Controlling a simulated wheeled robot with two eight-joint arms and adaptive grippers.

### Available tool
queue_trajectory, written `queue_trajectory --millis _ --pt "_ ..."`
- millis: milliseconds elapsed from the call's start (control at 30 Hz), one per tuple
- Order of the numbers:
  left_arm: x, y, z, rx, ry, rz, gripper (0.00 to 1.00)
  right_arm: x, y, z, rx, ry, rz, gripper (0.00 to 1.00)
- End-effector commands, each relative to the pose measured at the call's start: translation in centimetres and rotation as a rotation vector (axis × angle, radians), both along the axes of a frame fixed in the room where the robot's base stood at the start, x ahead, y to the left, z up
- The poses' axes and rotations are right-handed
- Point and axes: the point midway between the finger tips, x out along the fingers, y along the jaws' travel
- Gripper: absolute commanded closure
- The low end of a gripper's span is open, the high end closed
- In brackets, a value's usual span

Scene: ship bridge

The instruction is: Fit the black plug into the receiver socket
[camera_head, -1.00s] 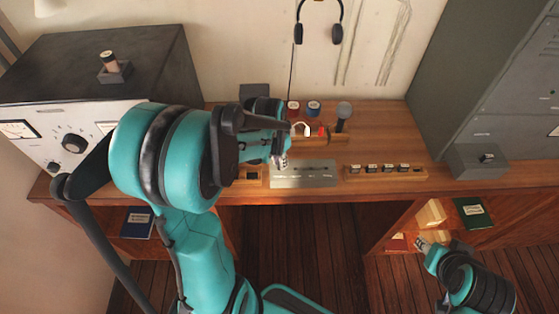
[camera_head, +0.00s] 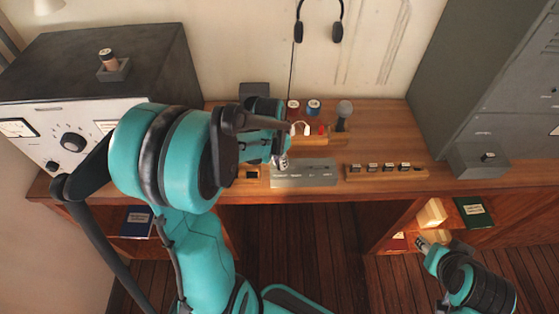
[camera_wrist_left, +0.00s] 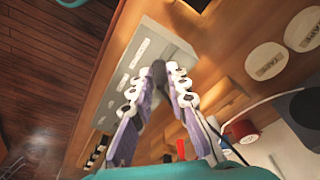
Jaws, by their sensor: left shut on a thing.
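My left gripper (camera_head: 281,163) is over the left part of the grey labelled receiver box (camera_head: 310,174) on the desk. In the left wrist view, its fingers (camera_wrist_left: 159,86) are shut on the black plug (camera_wrist_left: 158,72), a small dark piece between the fingertips. The plug is over or against the receiver box (camera_wrist_left: 130,72). The socket opening is hidden there, and I cannot tell whether the plug is in it. My right gripper (camera_head: 424,243) is low at the right, away from the box; its fingers are too small to read.
A wooden strip (camera_head: 400,174) with several dark pieces lies right of the box. Behind are a red item (camera_head: 321,130), two round labelled tins (camera_head: 314,107) and a microphone (camera_head: 343,113). A grey cabinet (camera_head: 507,80) bounds the right side, a large radio (camera_head: 85,130) the left.

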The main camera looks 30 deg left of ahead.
Motion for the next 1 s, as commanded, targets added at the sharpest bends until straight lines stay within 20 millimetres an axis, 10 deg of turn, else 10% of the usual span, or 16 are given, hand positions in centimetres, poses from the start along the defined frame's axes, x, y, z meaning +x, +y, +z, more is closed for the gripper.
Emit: queue_trajectory --millis 933,1000 --pt "-0.02 -0.01 -0.16 0.000 0.000 0.000 1.00 0.00 0.00 -0.27 0.000 0.000 0.000 0.60" --pt "-0.02 -0.01 -0.16 0.000 0.000 0.000 0.66 0.00 0.00 -0.27 0.000 0.000 0.000 0.60"
